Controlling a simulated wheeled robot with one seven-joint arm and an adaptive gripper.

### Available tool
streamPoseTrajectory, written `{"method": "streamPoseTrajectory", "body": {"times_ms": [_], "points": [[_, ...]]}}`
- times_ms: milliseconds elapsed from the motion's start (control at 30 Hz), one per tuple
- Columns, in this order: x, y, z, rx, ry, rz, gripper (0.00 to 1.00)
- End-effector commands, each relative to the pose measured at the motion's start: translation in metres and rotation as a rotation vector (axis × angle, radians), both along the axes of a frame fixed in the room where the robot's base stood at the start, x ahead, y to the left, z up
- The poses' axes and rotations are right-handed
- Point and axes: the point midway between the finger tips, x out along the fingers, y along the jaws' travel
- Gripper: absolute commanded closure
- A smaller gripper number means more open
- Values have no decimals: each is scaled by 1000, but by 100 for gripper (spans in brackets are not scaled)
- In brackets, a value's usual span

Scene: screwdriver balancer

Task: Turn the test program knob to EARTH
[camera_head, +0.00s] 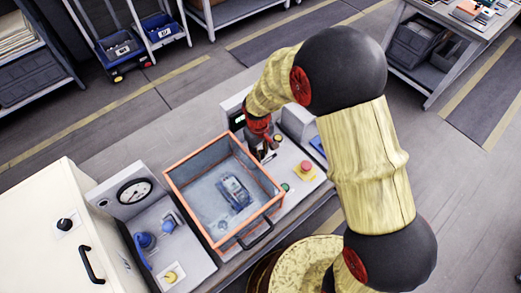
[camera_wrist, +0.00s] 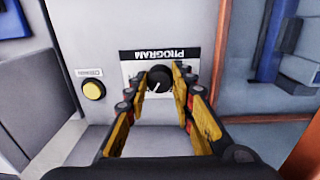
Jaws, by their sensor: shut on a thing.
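The black test program knob (camera_wrist: 158,77) is on a grey panel, under a label (camera_wrist: 160,54) reading PROGRAM, upside down in the wrist view. A small light mark shows on the knob. No EARTH marking is readable around it. My gripper (camera_wrist: 164,80) has its two yellow-and-black fingers on either side of the knob and is shut on it. In the head view, my gripper (camera_head: 264,146) is at the bench panel behind the orange-framed box, and the knob is hidden there.
A yellow button (camera_wrist: 92,90) is left of the knob in the wrist view. In the head view, an orange-framed clear box (camera_head: 208,157) holds a blue-grey device (camera_head: 235,192). A red button (camera_head: 306,167) is on the right panel. A gauge (camera_head: 134,191) is at left.

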Motion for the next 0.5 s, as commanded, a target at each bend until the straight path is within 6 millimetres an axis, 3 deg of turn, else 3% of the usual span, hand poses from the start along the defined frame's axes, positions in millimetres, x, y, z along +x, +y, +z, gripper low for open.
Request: {"method": "streamPoseTrajectory", "body": {"times_ms": [500], "points": [[1, 0, 0, 1, -1, 72, 100]]}}
